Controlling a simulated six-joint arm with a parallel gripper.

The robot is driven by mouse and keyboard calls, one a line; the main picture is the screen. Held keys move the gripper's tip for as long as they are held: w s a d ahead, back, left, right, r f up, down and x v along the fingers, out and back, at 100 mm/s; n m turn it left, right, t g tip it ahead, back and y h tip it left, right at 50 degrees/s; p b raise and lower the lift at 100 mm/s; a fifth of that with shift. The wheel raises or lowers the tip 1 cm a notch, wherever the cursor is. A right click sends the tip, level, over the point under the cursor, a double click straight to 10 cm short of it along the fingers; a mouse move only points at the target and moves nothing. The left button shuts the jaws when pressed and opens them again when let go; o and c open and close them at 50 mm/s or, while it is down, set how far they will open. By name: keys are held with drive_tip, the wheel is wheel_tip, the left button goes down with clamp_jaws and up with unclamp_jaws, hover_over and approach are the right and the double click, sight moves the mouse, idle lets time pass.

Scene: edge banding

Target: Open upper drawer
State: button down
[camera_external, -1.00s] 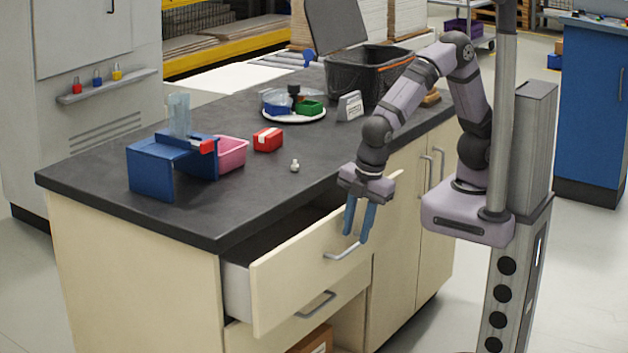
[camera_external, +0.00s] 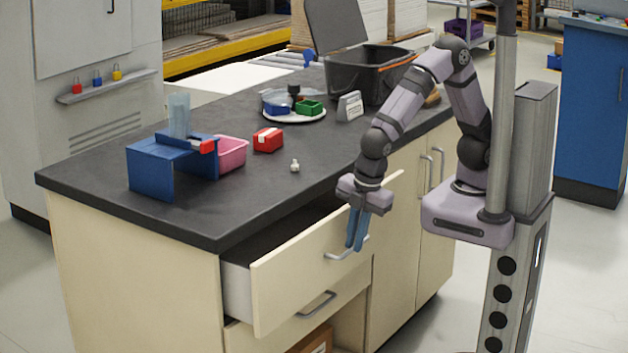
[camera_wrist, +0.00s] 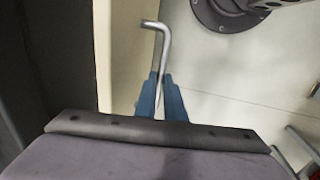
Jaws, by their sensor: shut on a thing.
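The upper drawer (camera_external: 300,280) of the cream cabinet is pulled partly out, with its grey side wall showing. Its metal bar handle (camera_external: 340,255) is on the front panel. My gripper (camera_external: 354,246) points down at the handle, its two blue fingers close together. In the wrist view, the fingers (camera_wrist: 161,90) are shut around one end of the handle (camera_wrist: 163,45), and the bent bar sticks out past the fingertips. The drawer's inside is mostly hidden in shadow.
A lower drawer with its own handle (camera_external: 316,304) sits below, shut. The dark countertop (camera_external: 240,195) above carries a blue stand (camera_external: 150,170), a pink bin (camera_external: 232,154), a red box (camera_external: 267,139), a plate of parts and a black crate (camera_external: 350,75). Floor in front is free.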

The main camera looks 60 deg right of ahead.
drive_tip(key=s+p, duration=0.1)
drive_tip(key=s, duration=0.8)
drive_tip(key=c, duration=1.8)
unclamp_jaws()
drive_tip(key=shift+c, duration=0.2)
drive_tip(key=shift+r, duration=0.1)
wheel_tip(320, 180, up, 7)
drive_tip(key=s+p, duration=0.1)
drive_tip(key=shift+s, duration=0.2)
